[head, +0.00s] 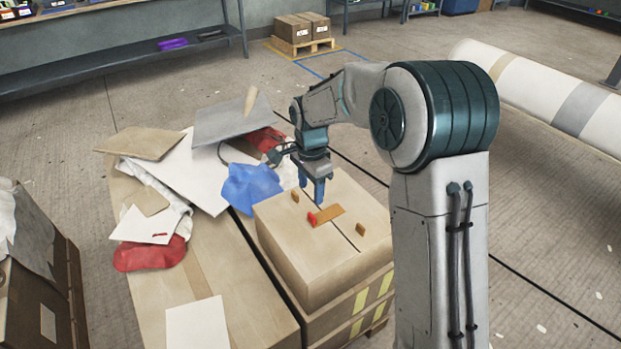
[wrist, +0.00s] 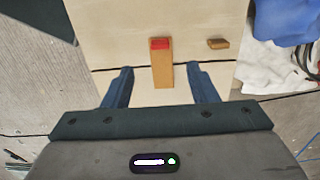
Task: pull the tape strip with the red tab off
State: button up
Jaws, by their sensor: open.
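An orange-brown tape strip (head: 329,214) lies across the dark seam on top of a cardboard box (head: 290,255). Its red tab (head: 311,219) is at the strip's left end in the head view. In the wrist view the tape strip (wrist: 162,75) runs up the picture, with the red tab (wrist: 160,44) at its far end. My gripper (head: 319,196) is above the box top, behind the strip in the head view. In the wrist view my gripper (wrist: 160,74) has its two blue fingers wide apart, one on each side of the strip, with nothing between them visibly gripped.
Two small brown tabs, one left (head: 295,196) and one right (head: 360,229), stick up from the box top. A pile with a blue cloth (head: 252,187) and white sheets (head: 192,170) lies left of the box. A large pale roll (head: 560,100) lies at right.

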aim_at(311, 216)
notch_tip(311, 216, down, 10)
jog(key=shift+f+b, duration=0.15)
jog(key=shift+b, duration=0.2)
jog(key=c, duration=1)
